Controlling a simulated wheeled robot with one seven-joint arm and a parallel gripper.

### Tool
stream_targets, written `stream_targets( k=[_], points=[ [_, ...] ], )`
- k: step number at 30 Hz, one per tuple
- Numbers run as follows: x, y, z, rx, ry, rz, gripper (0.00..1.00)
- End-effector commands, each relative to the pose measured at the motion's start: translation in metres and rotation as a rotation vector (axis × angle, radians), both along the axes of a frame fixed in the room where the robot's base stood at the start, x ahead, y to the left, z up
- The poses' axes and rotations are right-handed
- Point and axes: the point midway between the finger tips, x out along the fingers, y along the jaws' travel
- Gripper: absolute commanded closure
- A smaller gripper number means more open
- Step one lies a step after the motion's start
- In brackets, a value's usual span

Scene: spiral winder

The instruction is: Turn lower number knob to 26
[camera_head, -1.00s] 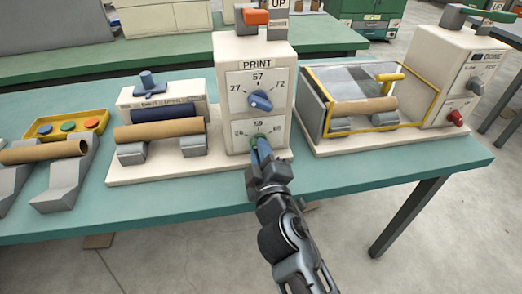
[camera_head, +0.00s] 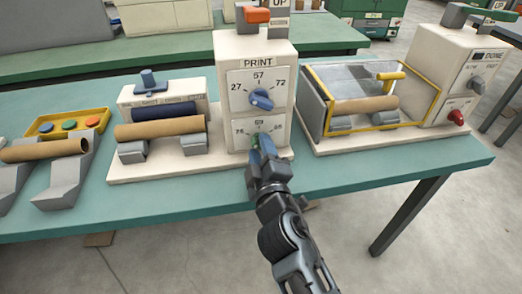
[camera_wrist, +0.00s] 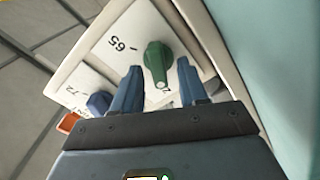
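The lower number knob (camera_head: 262,142) is green and sits on the lower dial of the white PRINT box (camera_head: 224,110). Dial marks near 26 and 65 show at its sides; the top mark is too small to read surely. In the wrist view the green knob (camera_wrist: 157,60) shows whole near the "65" mark. My gripper (camera_head: 262,157) is right in front of it; its two blue fingers (camera_wrist: 160,78) stand apart on either side of the knob, with gaps visible. I cannot tell which mark the knob points at.
The blue upper knob (camera_head: 262,99) is just above, with marks 27, 57 and 72. A cardboard tube (camera_head: 160,130) lies on supports to the left. A yellow-framed glass-sided unit (camera_head: 370,118) stands to the right. The teal table (camera_head: 340,178) is clear in front.

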Motion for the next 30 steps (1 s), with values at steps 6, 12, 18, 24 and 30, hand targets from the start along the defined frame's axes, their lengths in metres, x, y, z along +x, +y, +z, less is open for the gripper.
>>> stream_targets(
  k=[6, 12, 18, 24, 30],
  points=[
    [-0.002, -0.001, 0.0, 0.001, -0.001, 0.0, 0.57],
    [-0.023, -0.007, -0.001, 0.001, 0.001, -0.001, 0.57],
    [-0.054, -0.016, -0.001, 0.001, 0.002, 0.0, 0.57],
    [-0.072, -0.021, 0.0, 0.001, 0.0, 0.0, 0.57],
    [-0.075, -0.022, 0.0, 0.001, 0.0, 0.0, 0.57]
  ],
)
